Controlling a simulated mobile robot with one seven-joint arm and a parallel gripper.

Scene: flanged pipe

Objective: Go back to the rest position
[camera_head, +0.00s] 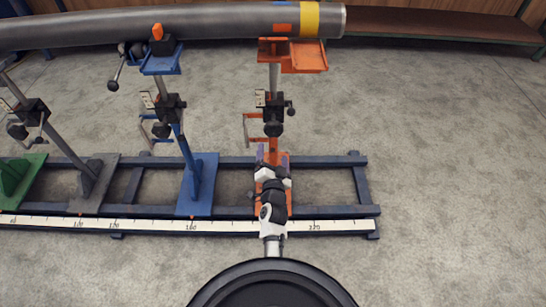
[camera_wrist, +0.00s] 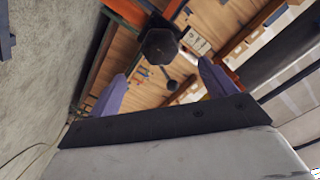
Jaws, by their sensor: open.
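My gripper (camera_head: 272,158) is in the lower middle of the head view, in front of the orange stand (camera_head: 274,75). Its two purple fingers are spread apart, with nothing visible between them. The wrist view also shows my gripper (camera_wrist: 158,92), looking upward past the fingertips. A black knob (camera_wrist: 160,46) of the stand shows beyond the fingers there. I cannot tell whether the fingers touch the stand. The grey pipe (camera_head: 220,20) lies across the stands at the top of the head view, with a yellow band near its right end.
A blue stand (camera_head: 198,180), a grey stand (camera_head: 92,185) and a green stand (camera_head: 20,180) stand to the left on a dark blue rail frame (camera_head: 350,210) with a white scale (camera_head: 340,226). A brown bench (camera_head: 440,24) is at the back right. The floor at right is clear.

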